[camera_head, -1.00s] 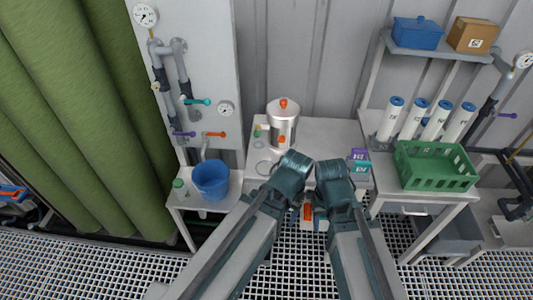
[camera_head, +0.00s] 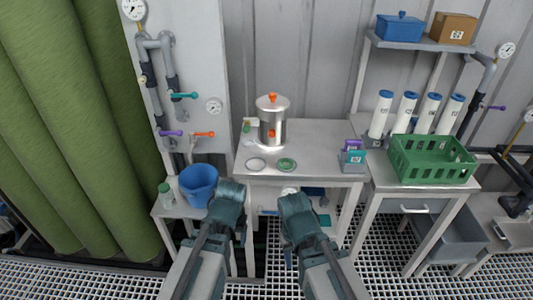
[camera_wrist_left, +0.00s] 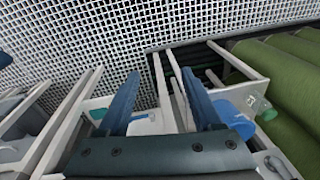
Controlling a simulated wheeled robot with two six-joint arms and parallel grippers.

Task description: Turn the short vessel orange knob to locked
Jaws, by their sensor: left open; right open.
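The short vessel (camera_head: 264,127) is a silver cylinder standing upright on the white table. An orange knob (camera_head: 272,97) sits on top of its lid, and another orange part (camera_head: 271,133) is on its front. I cannot tell the knob's setting. My left gripper (camera_head: 239,238) hangs low in front of the table, well apart from the vessel. In the left wrist view its two blue fingers (camera_wrist_left: 158,100) are spread with nothing between them. My right gripper (camera_head: 288,253) is also low in front of the table, away from the vessel; its fingertips are mostly hidden.
A round white dish (camera_head: 256,164) and a green disc (camera_head: 286,165) lie before the vessel. A small box holder (camera_head: 353,158) stands at the table's right. A blue bucket (camera_head: 199,184) is left, a green crate (camera_head: 431,160) right. Pipes with coloured valve handles rise behind the bucket.

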